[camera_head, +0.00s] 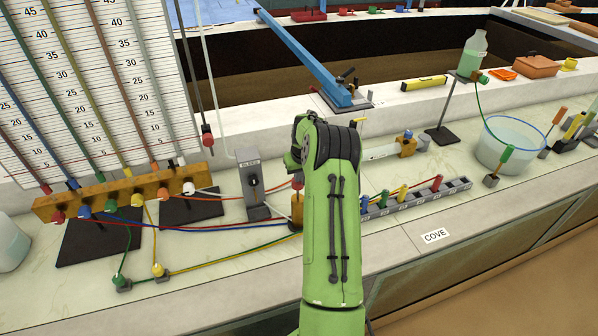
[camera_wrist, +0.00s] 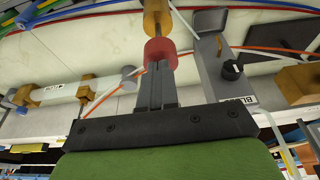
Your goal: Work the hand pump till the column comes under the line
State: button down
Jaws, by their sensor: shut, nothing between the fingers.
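A small ochre post with a red cap (camera_head: 297,184), which looks like the hand pump, stands on the bench just left of my arm. In the wrist view, the red cap (camera_wrist: 161,53) and ochre body (camera_wrist: 157,18) lie straight beyond my fingertips. My gripper (camera_wrist: 156,78) is shut and empty, with its tips at the cap; I cannot tell if they touch. In the head view my green arm hides most of the gripper. The scale board (camera_head: 95,75) at the left carries several slanted coloured tubes and a thin red line. The liquid levels are too fine to read.
A grey BLEED box (camera_head: 254,186) stands close left of the post. A numbered grey rack (camera_head: 415,200) with coloured plugs lies to the right. Coloured hoses run across the bench at the left. A water bowl (camera_head: 510,147) stands at the far right.

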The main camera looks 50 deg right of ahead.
aim_at(300, 184)
notch_tip(300, 184, down, 5)
jog(key=b, duration=0.4)
jog(key=shift+f, duration=0.2)
jog(key=shift+s+a+r, duration=0.1)
jog(key=shift+s+a, duration=0.05)
jog(key=shift+a, duration=0.05)
jog(key=r+p, duration=0.2)
jog(key=r, duration=0.3)
jog(key=shift+w+r, duration=0.2)
jog(key=v, duration=0.9)
jog(key=shift+s, duration=0.1)
